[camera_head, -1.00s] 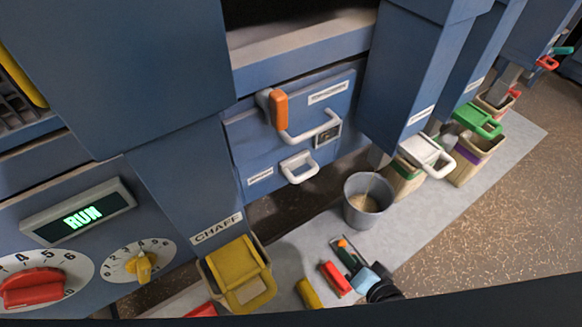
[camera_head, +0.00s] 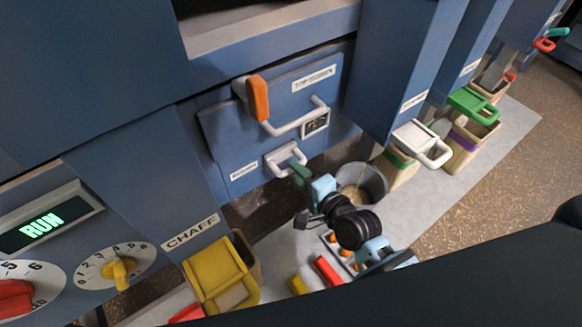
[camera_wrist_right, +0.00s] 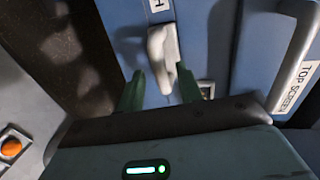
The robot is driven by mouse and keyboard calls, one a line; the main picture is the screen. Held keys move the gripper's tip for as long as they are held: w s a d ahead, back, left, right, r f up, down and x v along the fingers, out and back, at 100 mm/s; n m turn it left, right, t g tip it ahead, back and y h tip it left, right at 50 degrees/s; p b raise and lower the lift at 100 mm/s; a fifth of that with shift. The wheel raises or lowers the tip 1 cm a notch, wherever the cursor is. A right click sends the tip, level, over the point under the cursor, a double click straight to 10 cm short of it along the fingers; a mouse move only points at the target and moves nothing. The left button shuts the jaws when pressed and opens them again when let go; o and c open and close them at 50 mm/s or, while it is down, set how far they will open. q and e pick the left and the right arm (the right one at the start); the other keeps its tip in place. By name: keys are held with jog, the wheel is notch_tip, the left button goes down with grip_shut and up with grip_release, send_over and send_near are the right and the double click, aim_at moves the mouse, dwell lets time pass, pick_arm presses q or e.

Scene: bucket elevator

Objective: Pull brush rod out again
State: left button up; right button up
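The brush rod's white loop handle (camera_head: 284,158) sits on the low blue panel, beside a small label too small to read surely. My right gripper (camera_head: 299,169) has its green fingers up at this handle. In the right wrist view the white handle (camera_wrist_right: 163,45) lies between the two spread fingers (camera_wrist_right: 158,88), with gaps showing on both sides. The gripper is open. The rod itself is hidden behind the panel. My left gripper is not in view.
The top screen drawer (camera_head: 300,95) with its white handle and an orange lever (camera_head: 257,99) is just above. A grey bucket (camera_head: 372,183) stands close to my right arm. A yellow-lidded chaff bin (camera_head: 215,272) and several coloured tools lie below.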

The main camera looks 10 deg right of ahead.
jog(key=shift+x, duration=1.8)
jog(key=shift+c, duration=0.5)
grip_shut()
